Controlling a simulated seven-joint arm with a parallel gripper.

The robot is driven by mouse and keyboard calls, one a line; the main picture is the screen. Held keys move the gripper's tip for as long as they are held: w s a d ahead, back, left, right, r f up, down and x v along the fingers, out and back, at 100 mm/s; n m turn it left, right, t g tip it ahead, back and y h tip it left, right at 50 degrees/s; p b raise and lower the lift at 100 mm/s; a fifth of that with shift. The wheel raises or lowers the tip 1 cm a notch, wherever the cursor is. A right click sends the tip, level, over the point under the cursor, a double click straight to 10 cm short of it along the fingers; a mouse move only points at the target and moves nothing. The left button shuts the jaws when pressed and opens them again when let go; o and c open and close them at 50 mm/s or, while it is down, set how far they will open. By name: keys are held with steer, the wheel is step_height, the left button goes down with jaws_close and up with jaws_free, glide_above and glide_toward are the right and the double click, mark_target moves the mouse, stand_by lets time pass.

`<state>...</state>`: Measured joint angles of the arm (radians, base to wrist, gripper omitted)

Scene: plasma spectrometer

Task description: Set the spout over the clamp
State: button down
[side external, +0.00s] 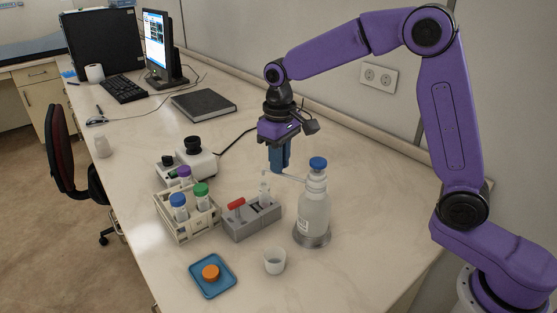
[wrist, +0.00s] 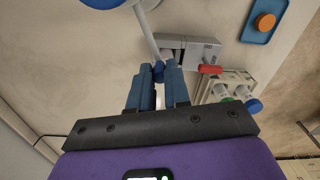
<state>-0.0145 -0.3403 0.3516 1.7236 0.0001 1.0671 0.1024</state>
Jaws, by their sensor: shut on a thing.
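The spout (side external: 293,178) is a thin white tube reaching sideways from the blue-capped bottle (side external: 314,213). It also shows in the wrist view (wrist: 146,33), running to a small blue piece between my fingers. My gripper (side external: 279,168) has blue fingers and is shut on the spout's outer end; the fingers partly hide the grip. The clamp (side external: 252,222) is a grey block with a red handle (side external: 236,204), and a small clear vial (side external: 264,190) stands upright at it. In the side view, the gripper is behind the clamp. In the wrist view, the clamp (wrist: 200,50) is just beyond and right of the fingertips.
A tube rack (side external: 187,217) with capped tubes stands left of the clamp. A blue tray (side external: 212,276) with an orange cap and a small white cup (side external: 274,261) are in front. A white instrument (side external: 190,160) is behind the rack.

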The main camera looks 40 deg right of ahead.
steer(key=shift+w+d+r, duration=0.1)
steer(key=c, duration=1.1)
jaws_free()
step_height(320, 180, up, 17)
steer(key=shift+r, duration=0.2)
steer(key=s+d+f+n, duration=0.2)
steer(key=s+f, duration=0.4)
steer(key=s, duration=0.4)
steer(key=s+d+f+n, duration=0.3)
steer(key=s+f, duration=0.3)
steer(key=s, duration=0.5)
steer(key=s+d+f+n, duration=0.2)
steer(key=s+f+n, duration=0.2)
steer(key=s, duration=0.7)
steer(key=shift+s+d+f+n, duration=0.1)
steer(key=shift+d+f+n, duration=0.1)
steer(key=shift+f, duration=0.4)
steer(key=shift+s+d+f+n, duration=0.1)
steer(key=shift+d+f+n, duration=0.1)
steer(key=shift+f, duration=0.4)
